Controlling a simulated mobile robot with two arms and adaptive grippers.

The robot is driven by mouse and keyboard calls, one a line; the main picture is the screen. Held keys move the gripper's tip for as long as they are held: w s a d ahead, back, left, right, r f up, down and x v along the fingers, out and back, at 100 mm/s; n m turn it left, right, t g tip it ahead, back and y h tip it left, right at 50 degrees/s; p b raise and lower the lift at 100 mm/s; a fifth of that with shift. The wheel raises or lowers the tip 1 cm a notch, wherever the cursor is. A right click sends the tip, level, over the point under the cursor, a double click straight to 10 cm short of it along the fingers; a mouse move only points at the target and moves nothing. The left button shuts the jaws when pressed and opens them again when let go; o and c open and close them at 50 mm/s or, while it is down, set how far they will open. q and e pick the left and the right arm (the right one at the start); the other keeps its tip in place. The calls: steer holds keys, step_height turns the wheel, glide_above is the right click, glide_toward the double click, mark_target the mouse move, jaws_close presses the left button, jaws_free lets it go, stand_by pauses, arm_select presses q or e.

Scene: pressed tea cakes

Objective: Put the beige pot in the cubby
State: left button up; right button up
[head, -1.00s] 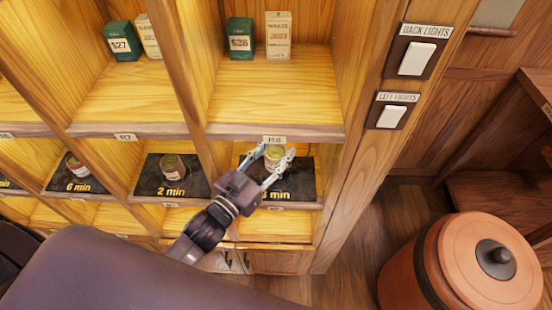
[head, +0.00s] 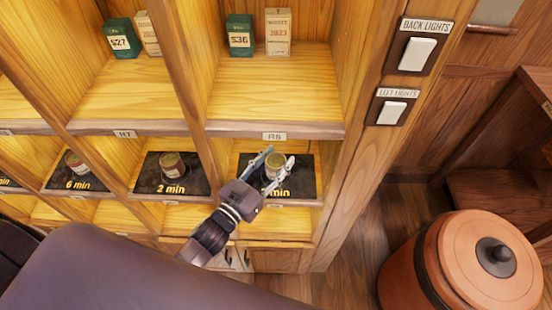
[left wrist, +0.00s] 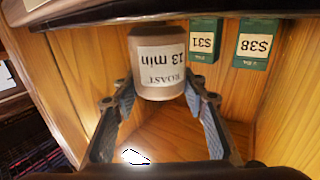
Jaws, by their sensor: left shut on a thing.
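The beige pot (left wrist: 157,60) has a label reading "ROAST 13 min" and appears upside down in the left wrist view. My left gripper (left wrist: 157,92) is shut on it, with a finger on each side. In the head view the pot (head: 274,172) shows a greenish top between the fingers of my left gripper (head: 275,167). It is at the lower right cubby, over a dark mat (head: 305,180) marked with minutes, its first figure partly hidden. I cannot tell whether the pot touches the mat. My right gripper is not in view.
Neighbouring cubbies hold a pot (head: 172,165) on a "2 min" mat (head: 146,182) and another pot (head: 75,163) on a "6 min" mat. Wooden dividers and a shelf edge (head: 300,129) bound the cubby. A large orange lidded jar (head: 455,270) stands at right.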

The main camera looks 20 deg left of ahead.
arm_select(q)
steer(key=shift+f, duration=0.2)
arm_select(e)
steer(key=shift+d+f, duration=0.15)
arm_select(q)
steer(key=o, duration=1.3)
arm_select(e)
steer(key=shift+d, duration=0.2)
arm_select(q)
steer(key=shift+r, duration=0.3)
steer(key=shift+r+p, duration=0.55)
steer(key=shift+r, duration=0.1)
steer(key=v, duration=0.2)
steer(key=b+v, duration=0.1)
steer(key=v, duration=0.3)
steer(key=shift+s+f+b, duration=0.35)
steer(key=shift+f, duration=0.05)
steer(key=shift+s+a, duration=0.2)
steer(key=shift+s, duration=0.2)
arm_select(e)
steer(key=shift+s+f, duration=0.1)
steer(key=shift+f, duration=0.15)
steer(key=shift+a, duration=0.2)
